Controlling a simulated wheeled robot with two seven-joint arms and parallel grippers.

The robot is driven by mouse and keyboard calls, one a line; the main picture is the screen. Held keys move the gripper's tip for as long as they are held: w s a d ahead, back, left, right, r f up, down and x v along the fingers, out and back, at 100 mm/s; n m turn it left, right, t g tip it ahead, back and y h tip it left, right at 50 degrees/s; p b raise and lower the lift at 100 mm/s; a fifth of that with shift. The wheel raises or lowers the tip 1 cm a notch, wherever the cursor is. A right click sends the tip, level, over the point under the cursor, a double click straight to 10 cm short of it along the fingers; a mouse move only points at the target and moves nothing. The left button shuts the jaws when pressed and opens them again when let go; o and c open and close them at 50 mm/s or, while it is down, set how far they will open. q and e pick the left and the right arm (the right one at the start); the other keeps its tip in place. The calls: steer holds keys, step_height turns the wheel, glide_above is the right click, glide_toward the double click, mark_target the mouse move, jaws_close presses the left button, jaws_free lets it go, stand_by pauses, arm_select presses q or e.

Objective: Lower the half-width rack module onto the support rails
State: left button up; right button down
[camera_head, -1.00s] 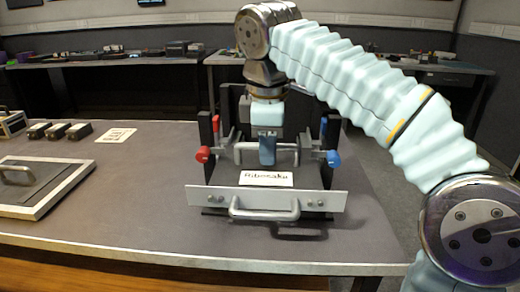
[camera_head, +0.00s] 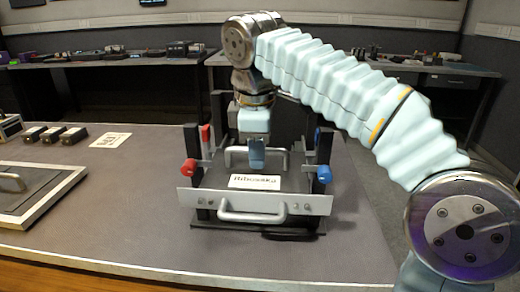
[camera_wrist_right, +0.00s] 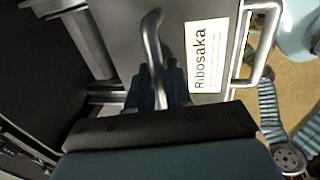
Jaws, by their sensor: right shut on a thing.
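The rack module (camera_head: 215,180) is a grey box with a white "Ribosaka" label (camera_head: 254,182) on top, a wide front plate and a front handle (camera_head: 252,216). My right gripper (camera_head: 257,160) is shut on the module's top handle (camera_head: 236,150). In the right wrist view the blue fingers (camera_wrist_right: 157,88) close around the curved bar (camera_wrist_right: 153,40), beside the label (camera_wrist_right: 203,58). The module sits between dark uprights of the rack frame (camera_head: 219,115). The support rails are mostly hidden beneath it; I cannot tell whether it touches them. My left gripper is out of view.
A red knob (camera_head: 189,166) and a blue knob (camera_head: 324,174) flank the module. A framed panel with a handle (camera_head: 40,196) lies at left, near several small black blocks (camera_head: 52,134) and a paper card (camera_head: 111,140). The table right of the frame is clear.

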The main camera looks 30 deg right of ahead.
steer(key=shift+s+f, duration=0.1)
steer(key=shift+f, duration=0.05)
stand_by(0.7)
steer(key=c, duration=1)
jaws_free()
steer(key=shift+o, duration=0.2)
step_height(320, 180, up, 7)
steer(key=s, duration=0.1)
steer(key=shift+a, duration=0.4)
